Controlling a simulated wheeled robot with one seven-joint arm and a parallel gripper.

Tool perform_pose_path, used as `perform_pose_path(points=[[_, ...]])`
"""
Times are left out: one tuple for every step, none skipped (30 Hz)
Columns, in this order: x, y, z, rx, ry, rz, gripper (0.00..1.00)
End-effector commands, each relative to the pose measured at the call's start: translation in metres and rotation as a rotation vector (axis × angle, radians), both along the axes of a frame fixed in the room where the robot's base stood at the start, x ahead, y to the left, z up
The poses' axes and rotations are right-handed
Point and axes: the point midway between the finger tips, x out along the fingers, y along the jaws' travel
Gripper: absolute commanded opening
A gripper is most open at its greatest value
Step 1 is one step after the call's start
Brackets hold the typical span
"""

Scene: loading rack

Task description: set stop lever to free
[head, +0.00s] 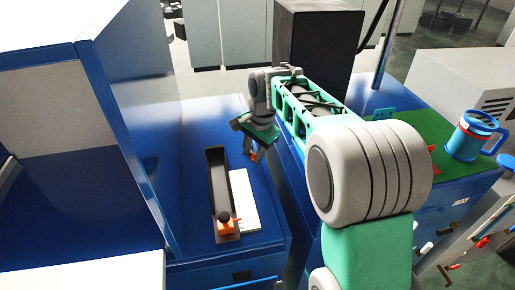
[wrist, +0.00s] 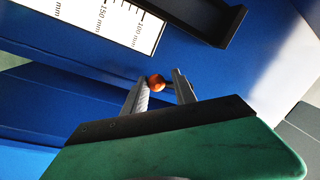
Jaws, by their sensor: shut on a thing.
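My gripper (head: 254,150) points down over the right side of the blue bench, to the right of the slot. In the wrist view, a small round orange-red knob (wrist: 155,82) sits between the fingertips (wrist: 163,78), and the gripper is shut on it. It looks like the end of a lever, but its shaft and base are hidden, so I cannot tell which way it is set. A separate orange block with a black ball knob (head: 228,226) stands at the near end of the slot.
A dark slot (head: 216,180) runs along the blue bench (head: 185,135), with a white millimetre scale (head: 243,198) beside it. A tall blue and white cabinet (head: 95,85) stands to the left. A blue mug (head: 470,137) stands on a green mat (head: 425,160) at the right.

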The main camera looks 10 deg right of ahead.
Motion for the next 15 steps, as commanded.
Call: perform_pose_path(points=[[0.003,0.002,0.007,-0.001,-0.013,-0.050,0.00],[0.003,0.004,0.006,-0.001,-0.013,-0.077,0.00],[0.003,0.006,0.006,0.000,-0.013,-0.115,0.00],[0.003,0.007,0.006,0.000,-0.013,-0.144,0.00],[0.003,0.009,0.006,0.001,-0.013,-0.172,0.00],[0.004,0.011,0.005,0.001,-0.013,-0.208,0.00],[0.004,0.012,0.005,0.001,-0.013,-0.235,0.00],[0.004,0.014,0.005,0.001,-0.013,-0.261,0.00],[0.005,0.016,0.005,0.001,-0.013,-0.295,0.00],[0.005,0.017,0.005,0.001,-0.013,-0.320,0.00],[0.006,0.018,0.005,0.002,-0.014,-0.345,0.00],[0.006,0.020,0.005,0.002,-0.014,-0.374,0.00],[0.007,0.021,0.005,0.002,-0.014,-0.397,0.00],[0.007,0.022,0.005,0.002,-0.014,-0.417,0.00],[0.008,0.023,0.005,0.002,-0.014,-0.442,0.00]])
